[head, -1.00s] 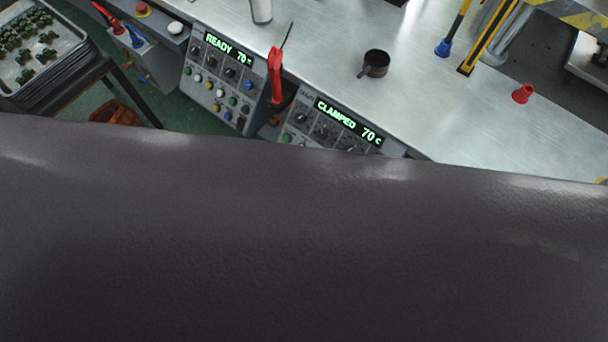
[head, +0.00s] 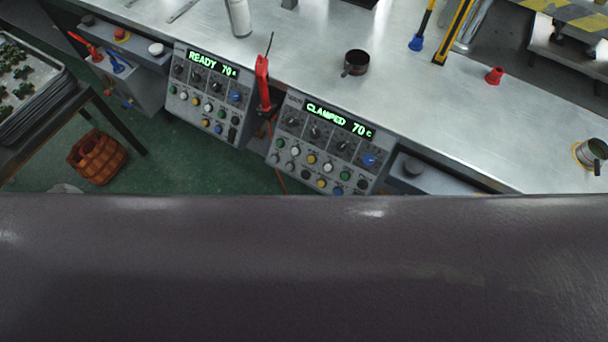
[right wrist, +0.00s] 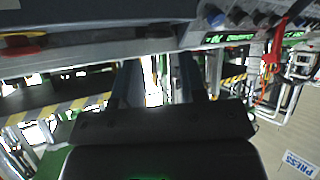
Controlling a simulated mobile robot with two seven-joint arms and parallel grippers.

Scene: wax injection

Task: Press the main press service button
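Two grey control panels hang at the table's front edge in the head view. The left panel (head: 213,97) shows "READY 70 c" in green; the right panel (head: 322,145) shows "CLAMPED 70 c". Each has dark knobs and rows of small coloured buttons. The labels are too small to read, so I cannot tell which is the service button. My right gripper (right wrist: 157,68) shows only in the right wrist view, its two dark fingers apart with nothing visible between them. A panel with knobs and a green display (right wrist: 230,38) lies beyond it, upper right. My left gripper is not in view.
A red-handled tool (head: 263,84) stands between the panels. A dark cup (head: 356,62), a red cone (head: 494,75) and a metal cup (head: 592,154) are on the steel table (head: 440,115). A basket (head: 97,157) sits on the green floor. A "PRESS" sign (right wrist: 300,163) shows lower right.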

